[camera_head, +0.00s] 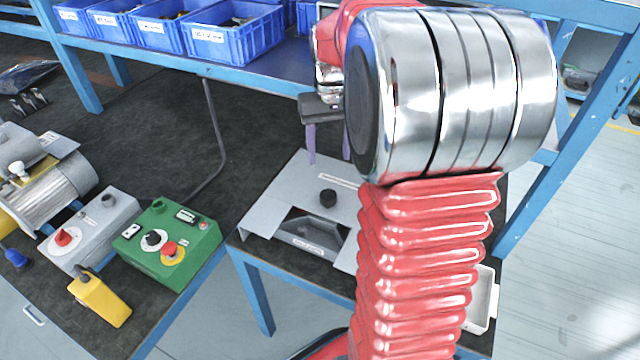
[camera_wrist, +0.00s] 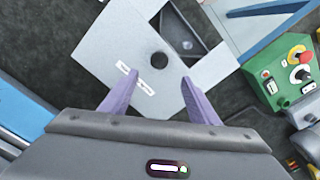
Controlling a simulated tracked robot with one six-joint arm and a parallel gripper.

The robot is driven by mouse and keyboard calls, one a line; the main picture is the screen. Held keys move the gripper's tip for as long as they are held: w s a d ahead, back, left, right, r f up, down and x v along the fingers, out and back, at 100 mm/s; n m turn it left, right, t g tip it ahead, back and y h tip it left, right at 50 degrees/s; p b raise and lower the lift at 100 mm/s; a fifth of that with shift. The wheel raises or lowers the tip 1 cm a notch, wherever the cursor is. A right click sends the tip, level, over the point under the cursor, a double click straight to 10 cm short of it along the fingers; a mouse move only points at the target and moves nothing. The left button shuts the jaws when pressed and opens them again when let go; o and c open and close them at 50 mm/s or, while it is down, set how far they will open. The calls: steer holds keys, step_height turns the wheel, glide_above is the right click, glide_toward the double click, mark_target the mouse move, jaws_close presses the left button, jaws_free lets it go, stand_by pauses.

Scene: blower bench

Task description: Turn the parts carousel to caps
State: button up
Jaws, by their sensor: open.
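The parts carousel is a light grey flat-topped housing (camera_head: 283,192) on the right part of the bench. It also shows in the wrist view (camera_wrist: 105,45). A black round knob (camera_head: 328,198) stands on its top, and shows in the wrist view (camera_wrist: 159,60) just ahead of the fingertips. A dark window (camera_head: 318,228) in the cover shows a compartment with a small label that I cannot read. My gripper (camera_wrist: 157,82), with purple fingers, is open and empty, over the cover. It also shows in the head view (camera_head: 328,156), behind the knob and apart from it.
A green control box (camera_head: 160,262) with a red button, a grey switch box (camera_head: 95,225) and a yellow handheld box (camera_head: 98,300) are at the left. Blue bins (camera_head: 235,35) line the back shelf. A blue frame post (camera_head: 560,140) stands right of my arm.

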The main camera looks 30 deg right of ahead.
mark_target(329, 195)
steer(key=shift+d+f, duration=0.1)
stand_by(0.3)
step_height(329, 195, down, 14)
steer(key=shift+r, duration=0.15)
stand_by(0.6)
steer(key=shift+c, duration=0.5)
jaws_close()
